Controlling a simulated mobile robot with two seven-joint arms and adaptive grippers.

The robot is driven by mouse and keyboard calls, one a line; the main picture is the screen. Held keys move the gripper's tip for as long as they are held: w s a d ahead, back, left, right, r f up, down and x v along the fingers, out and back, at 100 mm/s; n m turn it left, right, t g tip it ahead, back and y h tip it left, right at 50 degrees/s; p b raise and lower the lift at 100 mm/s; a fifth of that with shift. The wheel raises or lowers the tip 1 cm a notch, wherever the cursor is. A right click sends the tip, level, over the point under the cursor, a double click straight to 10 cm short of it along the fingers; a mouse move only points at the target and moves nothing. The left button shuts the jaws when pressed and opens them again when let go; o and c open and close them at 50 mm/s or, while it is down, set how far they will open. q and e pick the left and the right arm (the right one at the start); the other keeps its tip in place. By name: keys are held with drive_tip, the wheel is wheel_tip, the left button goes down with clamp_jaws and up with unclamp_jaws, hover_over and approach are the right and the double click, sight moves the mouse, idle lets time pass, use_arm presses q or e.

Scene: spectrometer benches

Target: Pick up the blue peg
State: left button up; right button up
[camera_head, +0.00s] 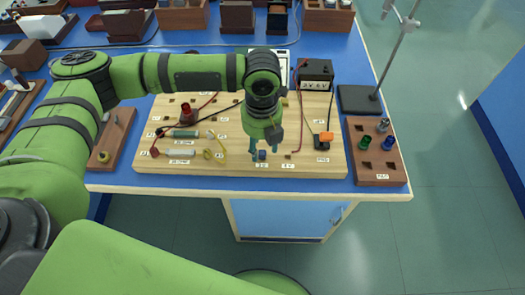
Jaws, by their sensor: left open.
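A blue peg (388,143) stands in the brown wooden holder (379,168) at the right end of the bench, beside a green peg (365,142) and a grey metal one (382,125). A second small blue piece (262,155) sits low on the light wooden board (320,165), near its front edge. My left gripper (263,150) points down over that piece, with its fingers open on either side of it. I cannot tell whether they touch it. My right gripper is out of view.
A metal stand (358,98) rises at the right. Wooden blocks and boxes line the back. The bench's front edge is close to the board.

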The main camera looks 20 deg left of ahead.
sight(262, 156)
use_arm(q)
wheel_tip(262, 156, down, 2)
drive_tip(key=shift+w+f, duration=0.1)
drive_tip(key=shift+f, duration=0.35)
clamp_jaws()
drive_tip(key=c, duration=0.9)
unclamp_jaws()
drive_tip(key=shift+c, duration=0.2)
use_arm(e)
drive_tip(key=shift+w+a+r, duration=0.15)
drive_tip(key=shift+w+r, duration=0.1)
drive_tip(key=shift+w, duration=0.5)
use_arm(q)
drive_tip(key=shift+r, duration=0.1)
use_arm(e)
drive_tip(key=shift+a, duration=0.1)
